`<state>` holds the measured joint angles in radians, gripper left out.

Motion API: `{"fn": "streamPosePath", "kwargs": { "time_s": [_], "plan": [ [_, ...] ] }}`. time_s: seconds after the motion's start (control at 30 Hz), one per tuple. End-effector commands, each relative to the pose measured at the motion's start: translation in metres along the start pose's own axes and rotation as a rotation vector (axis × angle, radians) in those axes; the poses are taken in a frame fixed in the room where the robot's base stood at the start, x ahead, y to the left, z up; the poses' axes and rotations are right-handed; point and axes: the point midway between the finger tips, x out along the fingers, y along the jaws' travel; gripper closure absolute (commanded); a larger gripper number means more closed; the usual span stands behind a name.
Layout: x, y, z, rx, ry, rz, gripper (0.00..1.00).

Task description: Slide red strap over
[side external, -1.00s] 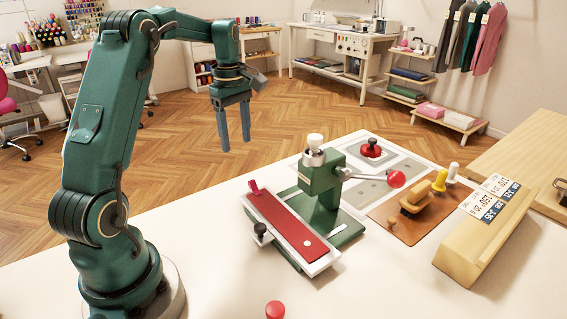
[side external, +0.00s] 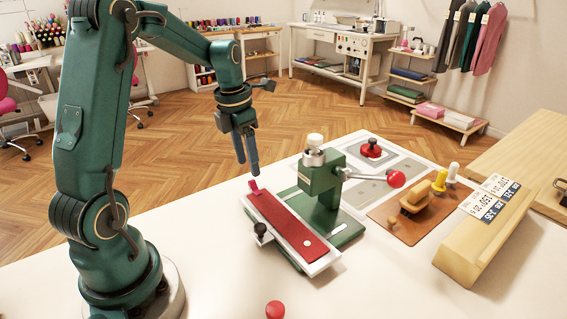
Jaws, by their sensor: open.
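The red strap (side external: 285,220) lies flat along a pale tray (side external: 322,265) in front of a green press (side external: 319,186). A small red tab stands up at its far left end, and a light round spot shows near its near right end. My gripper (side external: 247,172) points down just above and behind the tabbed end of the strap. Its fingers look apart from the strap and hold nothing. The fingers overlap in this view, so the gap between them is hard to see.
The press has a lever with a red ball (side external: 396,179). A black knob (side external: 260,229) stands at the tray's left edge. A red button (side external: 275,310) is at the front. A brown mat (side external: 408,228) with tools and a wooden block (side external: 480,250) with labels lie right.

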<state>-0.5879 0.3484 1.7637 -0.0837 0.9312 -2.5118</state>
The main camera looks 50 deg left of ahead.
Motion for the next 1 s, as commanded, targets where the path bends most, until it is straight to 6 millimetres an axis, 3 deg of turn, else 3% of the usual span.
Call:
{"fn": "streamPosePath", "kwargs": {
  "time_s": [0.33,0.7,1.0],
  "plan": [
    [0.002,0.000,0.000,0.004,0.001,0.000,0.40],
    [0.042,0.000,0.000,0.004,0.002,-0.002,0.40],
    [0.051,0.000,0.001,0.005,-0.002,0.001,0.40]
  ]
}}
